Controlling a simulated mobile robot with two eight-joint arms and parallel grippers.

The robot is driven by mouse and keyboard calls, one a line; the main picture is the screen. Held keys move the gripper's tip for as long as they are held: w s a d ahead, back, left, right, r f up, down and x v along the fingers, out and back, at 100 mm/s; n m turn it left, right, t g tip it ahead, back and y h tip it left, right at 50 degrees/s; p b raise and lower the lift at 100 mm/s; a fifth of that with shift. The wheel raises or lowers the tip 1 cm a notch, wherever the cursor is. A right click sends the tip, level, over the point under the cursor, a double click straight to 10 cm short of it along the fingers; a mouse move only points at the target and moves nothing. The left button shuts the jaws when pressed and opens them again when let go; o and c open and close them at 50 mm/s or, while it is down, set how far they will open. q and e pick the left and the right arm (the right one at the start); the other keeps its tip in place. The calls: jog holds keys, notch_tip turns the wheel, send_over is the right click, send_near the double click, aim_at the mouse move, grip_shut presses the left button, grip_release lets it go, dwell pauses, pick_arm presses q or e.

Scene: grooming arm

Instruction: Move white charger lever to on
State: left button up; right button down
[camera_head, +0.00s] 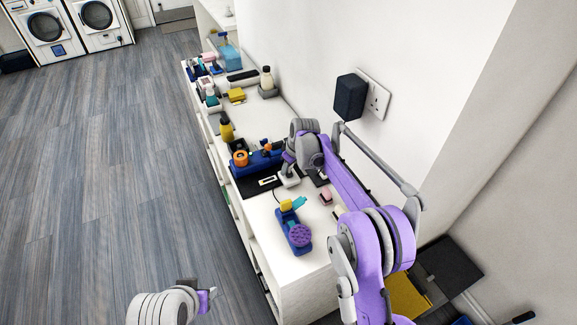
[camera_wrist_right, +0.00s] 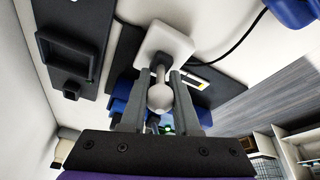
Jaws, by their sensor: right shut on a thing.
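The white charger (camera_head: 289,180) stands on the white counter (camera_head: 268,216), just below my right gripper (camera_head: 287,168) in the head view. In the right wrist view the charger is a white block (camera_wrist_right: 150,42) with a grey lever (camera_wrist_right: 159,76) ending in a pale round knob (camera_wrist_right: 160,96). The fingers of my right gripper (camera_wrist_right: 158,103) are closed around this knob, one on each side. My left gripper (camera_head: 206,297) is at the bottom of the head view, over the floor and away from the counter. Its fingers are mostly hidden.
A blue holder (camera_head: 297,232) with a purple round brush stands at the near end of the counter. A blue tray (camera_head: 262,160) with an orange roll lies behind the charger. A black plug (camera_head: 350,97) sits in the wall socket. Open floor lies left.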

jog(key=shift+w+g+h+p, duration=0.2)
jog(key=shift+g+h+p, duration=0.15)
jog(key=shift+g, duration=0.25)
jog(key=c, duration=0.6)
grip_release()
jog(key=shift+c, duration=0.2)
jog(key=v, duration=1)
jog(key=shift+r, duration=0.4)
